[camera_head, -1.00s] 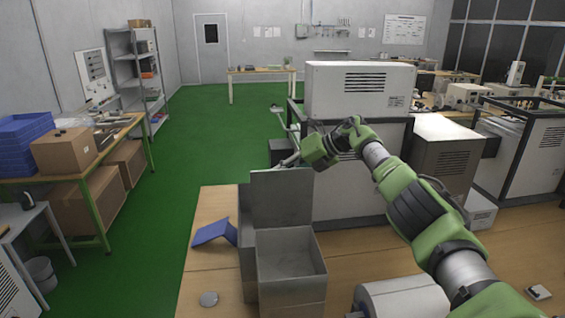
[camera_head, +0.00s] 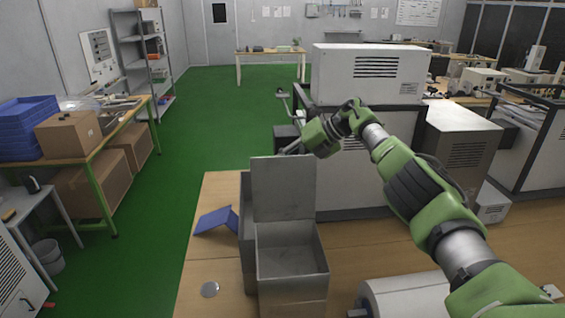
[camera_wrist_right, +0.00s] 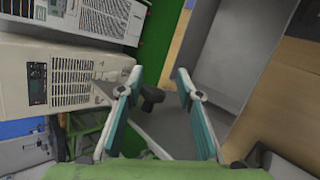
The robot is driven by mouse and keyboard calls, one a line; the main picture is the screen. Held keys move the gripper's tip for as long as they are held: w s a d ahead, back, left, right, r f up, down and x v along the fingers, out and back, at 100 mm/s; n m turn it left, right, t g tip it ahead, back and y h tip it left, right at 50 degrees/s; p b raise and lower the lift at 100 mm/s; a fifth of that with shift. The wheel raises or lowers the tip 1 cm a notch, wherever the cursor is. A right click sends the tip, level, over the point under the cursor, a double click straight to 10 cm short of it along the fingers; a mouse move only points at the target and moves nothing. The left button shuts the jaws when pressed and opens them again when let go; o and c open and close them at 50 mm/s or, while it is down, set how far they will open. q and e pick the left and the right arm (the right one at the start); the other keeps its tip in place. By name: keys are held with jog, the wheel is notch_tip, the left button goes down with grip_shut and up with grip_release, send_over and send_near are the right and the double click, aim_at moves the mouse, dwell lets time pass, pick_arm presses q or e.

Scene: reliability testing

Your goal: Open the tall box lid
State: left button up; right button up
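A grey metal box (camera_head: 291,287) with an open top stands on the wooden bench in the head view. A flat grey panel, which looks like its lid (camera_head: 283,190), stands upright at its back edge. My right gripper (camera_head: 288,150) is just behind the panel's top edge, its tips partly hidden. In the right wrist view my right gripper (camera_wrist_right: 160,112) has its two teal-padded fingers spread apart. A grey panel surface (camera_wrist_right: 172,132) shows between and beyond them; I cannot tell whether they touch it. The open box (camera_wrist_right: 225,55) is at upper right there. My left gripper is not in view.
A large white machine (camera_head: 365,75) stands behind my right arm. A white cylinder (camera_head: 405,298) lies right of the box.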

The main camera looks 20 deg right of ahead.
jog(key=shift+f, duration=0.2)
jog(key=shift+s+d+r, duration=0.1)
jog(key=shift+d+r, duration=0.25)
jog(key=shift+r, duration=0.1)
jog(key=v, duration=1.1)
jog(key=shift+d, duration=0.1)
jog(key=shift+r, duration=0.15)
